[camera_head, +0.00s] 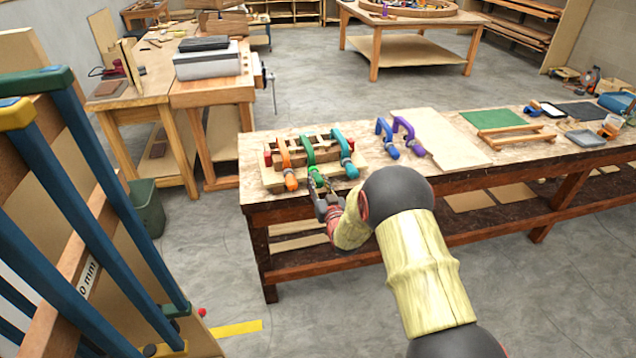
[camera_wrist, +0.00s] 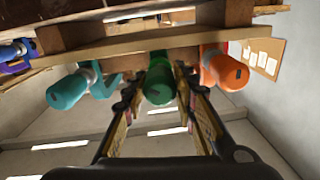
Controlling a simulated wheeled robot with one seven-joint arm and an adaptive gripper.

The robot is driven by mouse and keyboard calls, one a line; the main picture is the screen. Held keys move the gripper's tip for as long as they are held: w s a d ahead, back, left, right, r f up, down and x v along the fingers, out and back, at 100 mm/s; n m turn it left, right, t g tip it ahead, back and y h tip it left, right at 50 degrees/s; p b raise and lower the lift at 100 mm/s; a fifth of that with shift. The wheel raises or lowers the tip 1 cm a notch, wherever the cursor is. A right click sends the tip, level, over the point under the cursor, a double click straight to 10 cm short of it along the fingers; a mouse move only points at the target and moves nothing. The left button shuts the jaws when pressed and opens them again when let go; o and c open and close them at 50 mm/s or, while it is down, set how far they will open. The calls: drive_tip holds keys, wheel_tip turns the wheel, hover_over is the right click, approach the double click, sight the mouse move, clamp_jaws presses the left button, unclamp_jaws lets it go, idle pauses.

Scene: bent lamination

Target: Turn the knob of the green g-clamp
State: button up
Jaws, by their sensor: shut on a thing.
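The green g-clamp (camera_head: 308,148) sits on the bent lamination form (camera_head: 327,155) at the near left of the bench, between an orange clamp (camera_head: 284,155) and a teal clamp (camera_head: 343,145). Its green knob (camera_wrist: 160,84) shows in the middle of the wrist view. My gripper (camera_head: 318,186) reaches to this knob at the bench's front edge. In the wrist view its two fingers (camera_wrist: 157,95) stand on both sides of the green knob and are shut on it. The knob's sides are partly hidden by the fingers.
The orange knob (camera_wrist: 223,72) and teal knob (camera_wrist: 68,90) are close on either side of my fingers. A wooden rack with blue bars (camera_head: 80,200) stands at the left.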

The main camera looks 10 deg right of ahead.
drive_tip(key=shift+f+m+b, duration=0.15)
drive_tip(key=shift+m+b, duration=0.4)
drive_tip(key=shift+m, duration=0.25)
drive_tip(key=m+b, duration=0.1)
drive_tip(key=m, duration=0.2)
drive_tip(key=shift+m, duration=0.3)
drive_tip(key=o, duration=1.1)
drive_tip(key=shift+o, duration=0.3)
drive_tip(key=s, duration=1.2)
drive_tip(key=shift+d, duration=0.4)
